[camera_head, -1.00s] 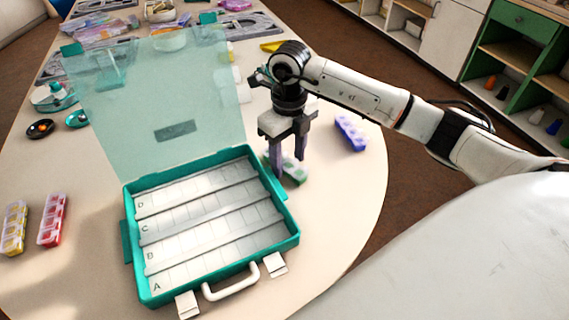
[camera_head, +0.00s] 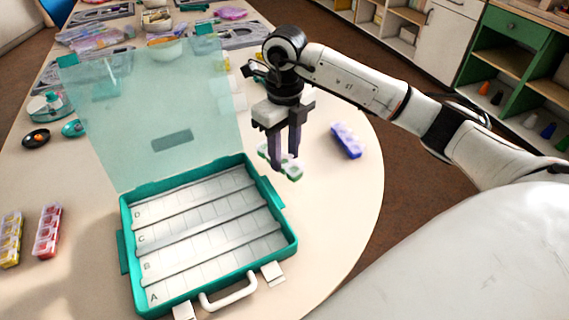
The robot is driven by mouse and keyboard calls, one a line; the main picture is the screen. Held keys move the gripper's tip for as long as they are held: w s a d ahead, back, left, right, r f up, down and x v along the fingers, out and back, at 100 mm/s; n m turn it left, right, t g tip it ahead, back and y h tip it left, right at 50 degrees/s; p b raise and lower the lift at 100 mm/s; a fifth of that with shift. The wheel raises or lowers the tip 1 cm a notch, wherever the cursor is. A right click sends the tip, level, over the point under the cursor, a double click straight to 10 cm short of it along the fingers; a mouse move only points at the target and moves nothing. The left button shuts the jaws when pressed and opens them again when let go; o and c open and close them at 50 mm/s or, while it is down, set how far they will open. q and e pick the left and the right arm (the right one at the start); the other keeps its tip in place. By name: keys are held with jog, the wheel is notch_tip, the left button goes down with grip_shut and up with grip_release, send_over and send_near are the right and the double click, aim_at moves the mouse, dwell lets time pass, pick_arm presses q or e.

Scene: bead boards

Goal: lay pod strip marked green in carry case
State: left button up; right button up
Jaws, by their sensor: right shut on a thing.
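The green pod strip (camera_head: 291,172) is held between the fingers of my right gripper (camera_head: 285,165), just right of the carry case's back right corner. It seems to be a little above the table. The gripper's fingers hide part of it. The teal carry case (camera_head: 290,243) stands open, its clear lid (camera_head: 150,110) tilted up at the back. Its rows are lettered A to D from front to back and look empty. My left gripper is not in view.
A blue pod strip (camera_head: 347,140) lies right of the gripper. Red (camera_head: 47,231) and yellow (camera_head: 10,240) strips lie left of the case. The raised lid stands left of the gripper. Trays and bags (camera_head: 95,35) fill the table's far end.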

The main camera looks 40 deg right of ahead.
aim_at(283, 161)
notch_tip(283, 161, up, 6)
jog(key=shift+f, duration=0.2)
jog(key=shift+s+a+n, duration=0.15)
jog(key=shift+a+n, duration=0.05)
jog(key=shift+n, duration=0.4)
jog(key=shift+s+a+n, duration=0.1)
jog(key=shift+a+n, duration=0.1)
jog(key=shift+n, duration=0.4)
jog(key=s+a+n, duration=0.4)
jog(key=s+n, duration=0.1)
jog(key=n, duration=1.1)
jog(key=s+a+n+p, duration=0.1)
jog(key=s+a+n, duration=0.4)
jog(key=n, duration=1)
jog(key=shift+s+a+n, duration=0.15)
jog(key=shift+s+n, duration=0.1)
jog(key=shift+n, duration=0.15)
